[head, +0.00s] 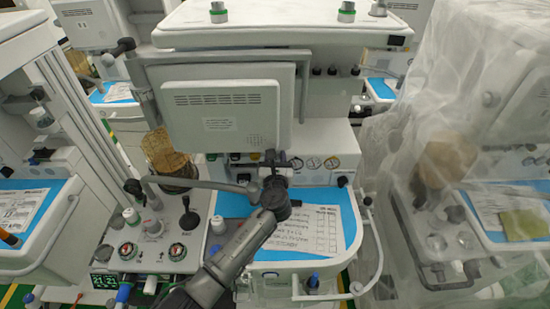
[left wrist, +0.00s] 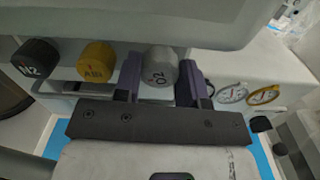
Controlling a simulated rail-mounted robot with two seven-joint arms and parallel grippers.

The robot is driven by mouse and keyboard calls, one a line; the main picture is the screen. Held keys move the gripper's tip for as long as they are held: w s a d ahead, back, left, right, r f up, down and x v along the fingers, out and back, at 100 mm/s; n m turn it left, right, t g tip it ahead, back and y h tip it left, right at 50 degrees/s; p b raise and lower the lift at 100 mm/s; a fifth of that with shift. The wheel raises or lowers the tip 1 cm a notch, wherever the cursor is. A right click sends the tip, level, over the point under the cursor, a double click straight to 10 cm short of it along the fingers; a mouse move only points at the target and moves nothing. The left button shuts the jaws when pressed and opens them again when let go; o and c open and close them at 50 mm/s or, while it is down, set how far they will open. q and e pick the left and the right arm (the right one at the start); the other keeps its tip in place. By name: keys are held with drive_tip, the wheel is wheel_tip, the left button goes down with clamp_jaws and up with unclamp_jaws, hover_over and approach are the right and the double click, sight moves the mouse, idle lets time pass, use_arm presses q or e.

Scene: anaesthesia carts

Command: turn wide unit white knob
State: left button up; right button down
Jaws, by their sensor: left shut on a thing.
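The white knob (left wrist: 160,65), marked O2, is on the front panel of the wide central unit (head: 330,135). In the left wrist view it sits between the two dark fingers of my left gripper (left wrist: 160,80), which is shut on it. In the head view my left gripper (head: 276,160) reaches up to the panel just under the monitor and hides the knob. My right gripper is not in view.
A yellow knob (left wrist: 96,62) and a black knob (left wrist: 36,58) are left of the white one. Gauges (left wrist: 232,93) are close on the right. The monitor back (head: 225,110) overhangs the panel. A blue tray surface with a paper (head: 315,232) lies below.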

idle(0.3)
use_arm(q)
drive_tip(key=o, duration=0.7)
drive_tip(key=shift+c, duration=0.2)
drive_tip(key=shift+s, duration=0.15)
drive_tip(key=s+p, duration=0.3)
drive_tip(key=s, duration=1)
drive_tip(key=shift+s+d, duration=0.15)
drive_tip(key=shift+s, duration=0.15)
